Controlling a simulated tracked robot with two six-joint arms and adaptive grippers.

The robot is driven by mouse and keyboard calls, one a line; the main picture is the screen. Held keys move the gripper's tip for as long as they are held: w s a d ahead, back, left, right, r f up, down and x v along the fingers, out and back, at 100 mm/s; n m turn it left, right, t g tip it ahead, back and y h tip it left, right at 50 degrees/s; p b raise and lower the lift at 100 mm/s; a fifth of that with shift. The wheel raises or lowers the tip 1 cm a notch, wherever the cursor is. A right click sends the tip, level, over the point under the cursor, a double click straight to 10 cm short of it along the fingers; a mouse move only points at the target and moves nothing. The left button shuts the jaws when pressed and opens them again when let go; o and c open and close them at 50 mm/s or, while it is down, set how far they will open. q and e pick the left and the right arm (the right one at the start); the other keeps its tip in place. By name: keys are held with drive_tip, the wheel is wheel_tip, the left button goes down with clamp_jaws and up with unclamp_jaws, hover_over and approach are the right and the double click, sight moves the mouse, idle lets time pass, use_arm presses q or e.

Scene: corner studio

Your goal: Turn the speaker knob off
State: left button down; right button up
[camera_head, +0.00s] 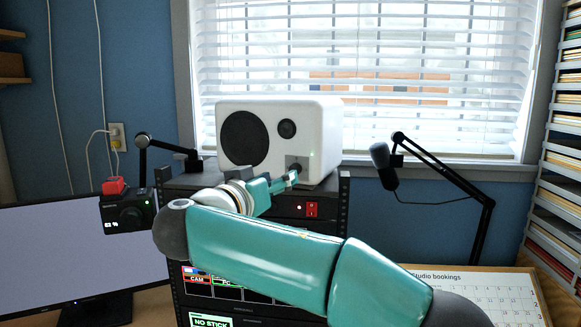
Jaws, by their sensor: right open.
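The white speaker (326,132) stands on top of the black equipment rack (344,215) in front of the window. It has a large dark cone at the left and a smaller one beside it. A grey panel with a small dark knob (295,166) and a green light is at its lower right. My right gripper (293,177) is at the end of the teal arm, close in front of the knob. The gripper is open. Whether its fingers touch the knob or reach around it I cannot tell. My left gripper is not in view.
A microphone on a boom arm (382,165) stands to the right. A camera on an arm (128,212) and a monitor (70,250) are at the left. A red switch (312,209) is on the rack below the speaker. A bookings calendar (490,295) lies at the lower right.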

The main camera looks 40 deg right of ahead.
drive_tip(key=p+x, duration=0.1)
drive_tip(key=x, duration=0.5)
drive_tip(key=shift+c, duration=0.2)
clamp_jaws()
